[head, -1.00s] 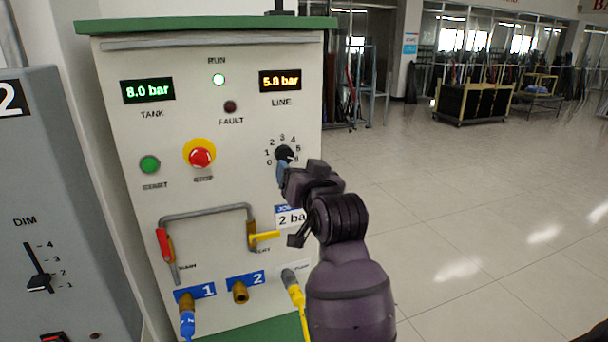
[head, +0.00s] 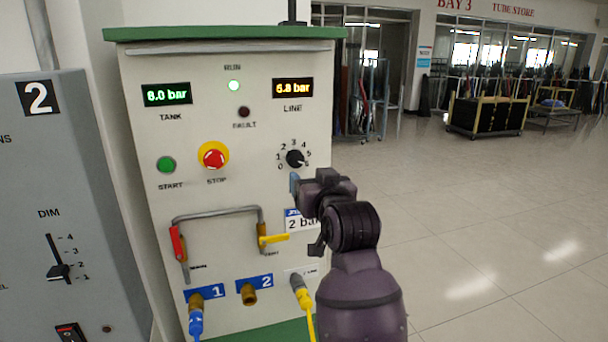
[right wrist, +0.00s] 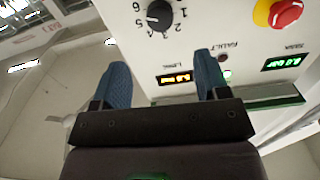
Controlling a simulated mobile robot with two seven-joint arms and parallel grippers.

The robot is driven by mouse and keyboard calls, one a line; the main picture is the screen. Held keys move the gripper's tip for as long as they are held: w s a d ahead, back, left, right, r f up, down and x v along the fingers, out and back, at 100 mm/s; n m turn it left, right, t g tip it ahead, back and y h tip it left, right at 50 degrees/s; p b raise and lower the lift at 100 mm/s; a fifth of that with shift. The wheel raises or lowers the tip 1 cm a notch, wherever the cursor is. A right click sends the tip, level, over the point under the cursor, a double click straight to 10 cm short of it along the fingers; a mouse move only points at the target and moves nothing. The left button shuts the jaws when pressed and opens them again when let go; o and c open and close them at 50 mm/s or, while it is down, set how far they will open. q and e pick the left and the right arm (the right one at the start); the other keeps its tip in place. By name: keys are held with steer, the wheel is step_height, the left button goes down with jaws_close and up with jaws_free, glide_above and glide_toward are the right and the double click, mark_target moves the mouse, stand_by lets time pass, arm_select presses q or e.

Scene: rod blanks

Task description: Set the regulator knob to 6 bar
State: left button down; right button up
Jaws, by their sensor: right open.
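The regulator knob (head: 295,158) is a black dial on the panel's right side, with a scale from 0 to 6 around it. Its white pointer aims right, between 5 and 6. The knob also shows upside down at the top of the right wrist view (right wrist: 160,14). The yellow LINE display (head: 292,88) seems to read 6.8 bar, though its first digit is blurred. My right gripper (head: 295,182) is just below the knob, apart from it. In the right wrist view its blue fingers (right wrist: 161,62) are spread and empty. My left gripper is not in view.
The panel (head: 140,130) also has a red STOP button (head: 214,158), a green START button (head: 166,164), a bent pipe with red and yellow levers, and hose ports below. A grey cabinet (head: 90,180) stands left. Open floor lies right.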

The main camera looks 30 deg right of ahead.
mark_target(296, 162)
steer(key=shift+n, duration=0.3)
steer(key=p+x, duration=0.1)
steer(key=x, duration=0.9)
steer(key=shift+w+d+f+p, duration=0.1)
steer(key=shift+w+p, duration=0.25)
steer(key=shift+w, duration=0.05)
steer(key=c, duration=0.9)
steer(key=shift+m, duration=0.8)
steer(key=o, duration=0.9)
steer(key=shift+s, duration=0.15)
